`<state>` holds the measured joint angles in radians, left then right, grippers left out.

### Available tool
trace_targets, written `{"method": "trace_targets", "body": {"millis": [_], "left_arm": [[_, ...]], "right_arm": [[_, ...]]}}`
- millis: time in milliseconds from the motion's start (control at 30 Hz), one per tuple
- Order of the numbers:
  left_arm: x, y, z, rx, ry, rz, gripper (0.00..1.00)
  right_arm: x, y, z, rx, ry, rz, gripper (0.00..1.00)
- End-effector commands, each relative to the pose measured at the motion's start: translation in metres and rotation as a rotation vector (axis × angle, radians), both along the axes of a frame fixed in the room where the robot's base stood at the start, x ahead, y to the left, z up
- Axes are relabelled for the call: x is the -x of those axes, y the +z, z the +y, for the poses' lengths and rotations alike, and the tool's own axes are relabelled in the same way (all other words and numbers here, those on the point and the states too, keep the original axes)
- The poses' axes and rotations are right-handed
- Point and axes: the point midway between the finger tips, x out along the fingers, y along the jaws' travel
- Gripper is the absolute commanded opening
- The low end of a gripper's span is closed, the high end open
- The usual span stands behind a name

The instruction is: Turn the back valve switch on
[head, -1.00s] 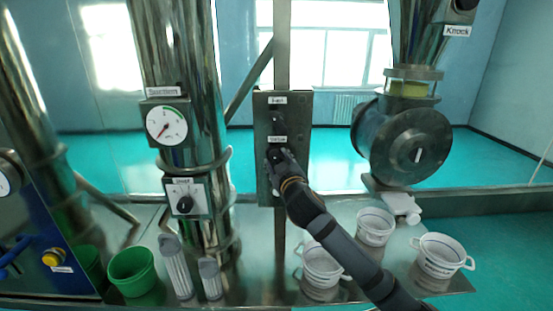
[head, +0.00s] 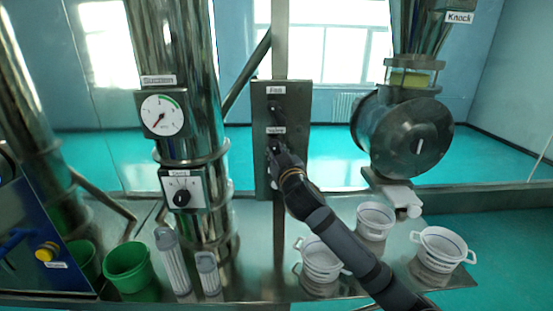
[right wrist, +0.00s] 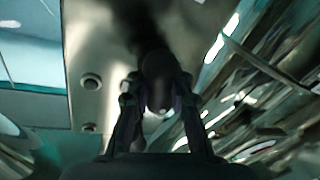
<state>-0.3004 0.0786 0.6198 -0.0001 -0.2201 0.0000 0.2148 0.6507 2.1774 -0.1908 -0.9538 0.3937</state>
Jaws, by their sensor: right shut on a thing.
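A grey upright panel (head: 264,170) stands in the middle of the head view, with an upper switch (head: 275,108) under a "Fan" label and a "Valve" label (head: 276,130) below it. My right gripper (head: 274,150) is at the valve switch just under that label and mostly hides it. In the right wrist view, the gripper's two fingers (right wrist: 158,98) are shut on the dark valve switch knob (right wrist: 158,70), one finger on each side. The switch's exact angle cannot be told. My left gripper is not in view.
A steel column left of the panel carries a round gauge (head: 162,115) and a dial box (head: 182,190). A round steel housing (head: 408,140) is at the right. A green bucket (head: 128,270) and white buckets (head: 374,222) stand on the steel table around my right arm.

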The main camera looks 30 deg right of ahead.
Motion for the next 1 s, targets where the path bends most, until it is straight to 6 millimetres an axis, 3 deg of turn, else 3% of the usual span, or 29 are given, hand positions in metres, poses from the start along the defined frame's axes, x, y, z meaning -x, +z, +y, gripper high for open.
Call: {"method": "trace_targets", "body": {"millis": [33, 600, 1000], "left_arm": [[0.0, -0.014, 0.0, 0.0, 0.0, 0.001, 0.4], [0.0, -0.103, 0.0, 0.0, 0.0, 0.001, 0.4], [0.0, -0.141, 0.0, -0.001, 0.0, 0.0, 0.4]], "right_arm": [[0.0, -0.005, 0.001, -0.029, 0.001, -0.024, 0.0], [0.0, -0.006, 0.001, -0.482, 0.003, -0.301, 0.0], [0.0, -0.003, 0.001, -0.699, 0.001, -0.431, 0.0]]}}
